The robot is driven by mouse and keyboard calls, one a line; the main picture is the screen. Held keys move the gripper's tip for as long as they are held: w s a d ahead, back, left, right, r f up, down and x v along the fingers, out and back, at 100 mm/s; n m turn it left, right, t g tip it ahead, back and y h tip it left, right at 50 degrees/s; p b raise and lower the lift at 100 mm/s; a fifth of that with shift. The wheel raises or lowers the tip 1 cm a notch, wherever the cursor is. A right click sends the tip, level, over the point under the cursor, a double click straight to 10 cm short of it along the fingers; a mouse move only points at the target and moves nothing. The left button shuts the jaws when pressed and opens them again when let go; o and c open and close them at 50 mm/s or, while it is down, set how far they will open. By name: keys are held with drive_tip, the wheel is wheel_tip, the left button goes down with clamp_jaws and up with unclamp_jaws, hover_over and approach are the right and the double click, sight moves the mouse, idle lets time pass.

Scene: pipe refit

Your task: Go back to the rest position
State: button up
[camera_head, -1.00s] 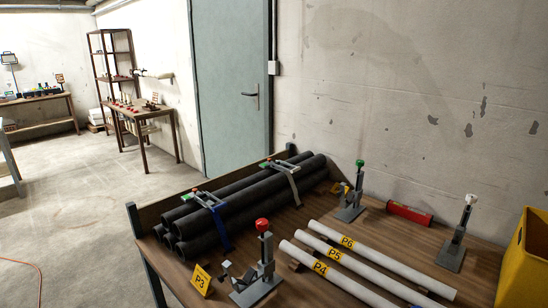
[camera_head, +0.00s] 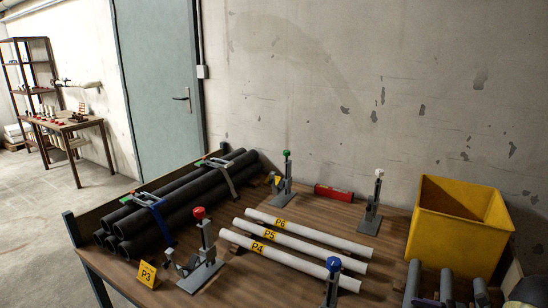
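My gripper is not in view, and no part of my arm can be made out for sure. On the wooden workbench (camera_head: 372,288) lie three white pipes, labelled P4 (camera_head: 290,266), P5 (camera_head: 310,250) and P6 (camera_head: 325,237), side by side. A bundle of black pipes (camera_head: 180,205) lies at the bench's left, held by two straps. Toggle clamps stand around the white pipes: one with a red knob (camera_head: 199,213), one green (camera_head: 287,153), one white (camera_head: 379,173) and one blue (camera_head: 333,264).
A yellow bin (camera_head: 455,235) stands at the bench's right, with several grey upright cylinders (camera_head: 447,285) in front of it. A red cylinder (camera_head: 334,192) lies near the wall. A P3 sign (camera_head: 147,274) stands at the front left. Open floor (camera_head: 40,220) lies left, before a grey-green door (camera_head: 158,85).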

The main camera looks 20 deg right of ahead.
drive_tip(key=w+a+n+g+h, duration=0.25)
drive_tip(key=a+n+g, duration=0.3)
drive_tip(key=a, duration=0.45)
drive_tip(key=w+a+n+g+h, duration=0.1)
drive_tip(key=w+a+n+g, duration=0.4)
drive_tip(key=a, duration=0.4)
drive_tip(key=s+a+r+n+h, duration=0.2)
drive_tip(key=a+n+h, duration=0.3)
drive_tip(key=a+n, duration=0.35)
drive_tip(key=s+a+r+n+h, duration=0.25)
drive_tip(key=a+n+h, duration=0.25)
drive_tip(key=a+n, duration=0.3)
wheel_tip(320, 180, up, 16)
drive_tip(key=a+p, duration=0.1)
drive_tip(key=p, duration=1.4)
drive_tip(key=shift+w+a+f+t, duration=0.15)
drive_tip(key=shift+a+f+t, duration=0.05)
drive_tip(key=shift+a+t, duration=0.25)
